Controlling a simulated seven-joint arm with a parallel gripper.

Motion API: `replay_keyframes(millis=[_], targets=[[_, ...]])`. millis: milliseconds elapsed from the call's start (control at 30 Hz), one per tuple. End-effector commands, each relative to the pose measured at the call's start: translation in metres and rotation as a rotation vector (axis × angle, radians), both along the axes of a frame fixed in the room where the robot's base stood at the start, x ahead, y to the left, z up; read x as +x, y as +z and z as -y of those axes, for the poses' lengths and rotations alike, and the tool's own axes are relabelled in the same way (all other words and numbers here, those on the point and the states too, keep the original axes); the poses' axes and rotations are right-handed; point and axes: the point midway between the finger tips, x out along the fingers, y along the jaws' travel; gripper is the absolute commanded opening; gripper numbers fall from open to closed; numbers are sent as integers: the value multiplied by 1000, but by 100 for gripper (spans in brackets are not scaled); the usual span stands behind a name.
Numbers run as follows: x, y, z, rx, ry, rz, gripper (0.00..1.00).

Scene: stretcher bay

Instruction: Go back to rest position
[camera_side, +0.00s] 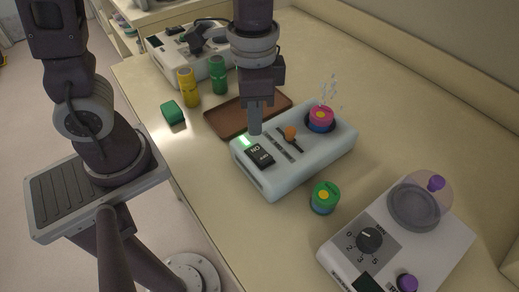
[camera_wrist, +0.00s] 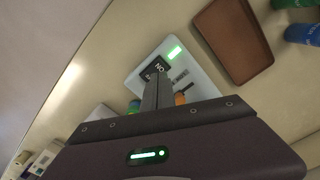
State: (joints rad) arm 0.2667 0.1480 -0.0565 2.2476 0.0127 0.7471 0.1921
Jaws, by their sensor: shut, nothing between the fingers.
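My gripper (camera_side: 255,128) is shut and empty, pointing down over the left end of a pale box-shaped device (camera_side: 302,172). Its fingertips are close to a lit green lamp (camera_side: 244,141) and a black rocker switch marked "NO" (camera_side: 259,155); I cannot tell whether they touch. The device also has an orange slider knob (camera_side: 290,132). A pink and blue container (camera_side: 320,119) sits at its far end with droplets or bubbles above it. In the wrist view my shut fingers (camera_wrist: 157,80) reach over the device beside the switch (camera_wrist: 157,66) and the green lamp (camera_wrist: 174,53).
A brown tray (camera_side: 222,118) lies behind the device. Yellow (camera_side: 188,88) and green (camera_side: 217,75) cylinders and a green block (camera_side: 172,112) stand left. Another machine (camera_side: 175,58) stands behind.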

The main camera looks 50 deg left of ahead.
Motion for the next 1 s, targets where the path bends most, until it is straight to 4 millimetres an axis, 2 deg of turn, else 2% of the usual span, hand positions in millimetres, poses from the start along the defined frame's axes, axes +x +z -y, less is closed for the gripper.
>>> replay_keyframes(millis=[200, 500, 600, 667, 800, 900, 1000], targets=[[1, 20, 0, -2, 0, 3, 0], [0, 22, 0, -1, 1, 2, 0], [-4, 36, -9, -10, 44, 44, 0], [-12, 54, -22, -24, 110, 108, 0], [-45, 92, -55, -72, 311, 292, 0], [-68, 103, -70, -102, 424, 395, 0], [-82, 107, -77, -122, 492, 459, 0]])
